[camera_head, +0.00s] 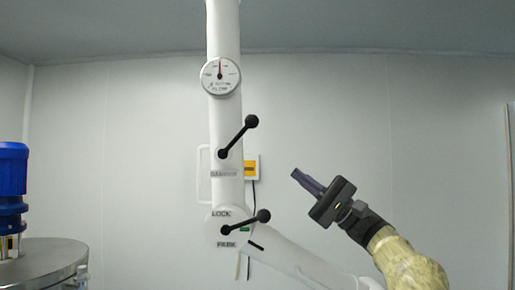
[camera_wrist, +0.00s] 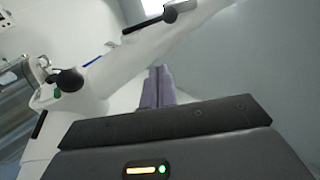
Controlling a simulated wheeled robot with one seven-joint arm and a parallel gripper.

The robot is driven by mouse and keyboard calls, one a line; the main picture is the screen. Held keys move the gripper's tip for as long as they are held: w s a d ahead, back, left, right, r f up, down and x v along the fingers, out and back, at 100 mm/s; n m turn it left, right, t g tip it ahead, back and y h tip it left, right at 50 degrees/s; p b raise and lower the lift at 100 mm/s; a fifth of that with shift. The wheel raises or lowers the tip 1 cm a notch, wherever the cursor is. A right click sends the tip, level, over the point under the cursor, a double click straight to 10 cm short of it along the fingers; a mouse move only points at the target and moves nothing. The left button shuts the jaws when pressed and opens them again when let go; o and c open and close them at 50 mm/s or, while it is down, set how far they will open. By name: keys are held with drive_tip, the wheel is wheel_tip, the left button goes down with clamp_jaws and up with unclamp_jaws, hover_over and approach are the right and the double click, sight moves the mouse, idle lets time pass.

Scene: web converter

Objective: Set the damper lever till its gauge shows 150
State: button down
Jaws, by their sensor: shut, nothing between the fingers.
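The damper lever (camera_head: 238,137) is a black rod with a ball at each end on the white column, above a label that looks like "DAMPER". It tilts up to the right, its knob at the upper right. The round white gauge (camera_head: 221,77) sits above it; its red needle points about straight up, and its numbers are too small to read. My gripper (camera_head: 295,174) is shut and empty, to the right of the column and lower than the damper knob, apart from both levers. Its closed fingers also show in the wrist view (camera_wrist: 158,84).
A second black lever (camera_head: 246,223) sits lower on the column between "LOCK" and "PARK" labels. A yellow and white box (camera_head: 251,167) is behind the column. A blue motor (camera_head: 12,185) stands on a metal vessel (camera_head: 45,262) at left.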

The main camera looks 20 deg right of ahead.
sight(238, 136)
drive_tip(key=s+a+p+x, duration=0.1)
drive_tip(key=s+p+x, duration=0.1)
drive_tip(key=p+x, duration=0.5)
drive_tip(key=x, duration=0.5)
drive_tip(key=shift+a+r+p, duration=0.25)
drive_tip(key=shift+a+p, duration=0.05)
drive_tip(key=shift+a, duration=0.1)
drive_tip(key=shift+s, duration=0.1)
